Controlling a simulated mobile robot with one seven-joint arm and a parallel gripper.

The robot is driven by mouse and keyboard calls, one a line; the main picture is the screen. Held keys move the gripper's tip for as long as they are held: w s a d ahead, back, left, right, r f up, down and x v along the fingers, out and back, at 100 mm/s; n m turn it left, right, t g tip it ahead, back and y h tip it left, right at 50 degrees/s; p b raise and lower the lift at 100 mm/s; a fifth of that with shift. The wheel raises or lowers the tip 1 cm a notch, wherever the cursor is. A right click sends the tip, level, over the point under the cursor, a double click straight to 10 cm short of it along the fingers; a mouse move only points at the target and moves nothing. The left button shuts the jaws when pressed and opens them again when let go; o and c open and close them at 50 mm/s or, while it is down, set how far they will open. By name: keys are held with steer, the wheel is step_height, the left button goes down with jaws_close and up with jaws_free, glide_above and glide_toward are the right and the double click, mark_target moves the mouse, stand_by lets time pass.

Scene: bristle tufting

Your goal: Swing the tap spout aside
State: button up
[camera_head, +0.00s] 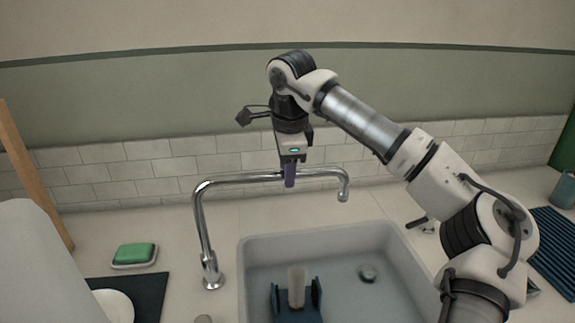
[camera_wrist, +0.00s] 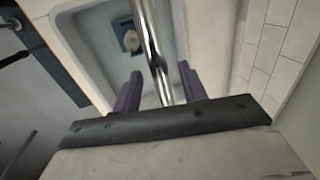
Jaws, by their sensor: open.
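The chrome tap spout (camera_head: 237,181) rises from its base (camera_head: 211,276) left of the sink and runs across to the right, its tip bent down over the sink's back part. My gripper (camera_head: 289,178) points down at the middle of the spout's horizontal run. In the wrist view the spout (camera_wrist: 152,50) passes between the two purple fingers of my gripper (camera_wrist: 161,88). The fingers are open, one on each side of the spout, with gaps visible. Whether either finger touches it is not clear.
The grey sink (camera_head: 335,242) holds a blue stand (camera_head: 283,305) with a pale upright piece (camera_head: 296,285). A green sponge (camera_head: 135,253) lies on a dish at the left. The tiled wall (camera_head: 120,172) is close behind the spout. A blue ribbed mat (camera_head: 553,250) lies at the right.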

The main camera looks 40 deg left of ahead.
steer(key=shift+c, duration=0.2)
jaws_close()
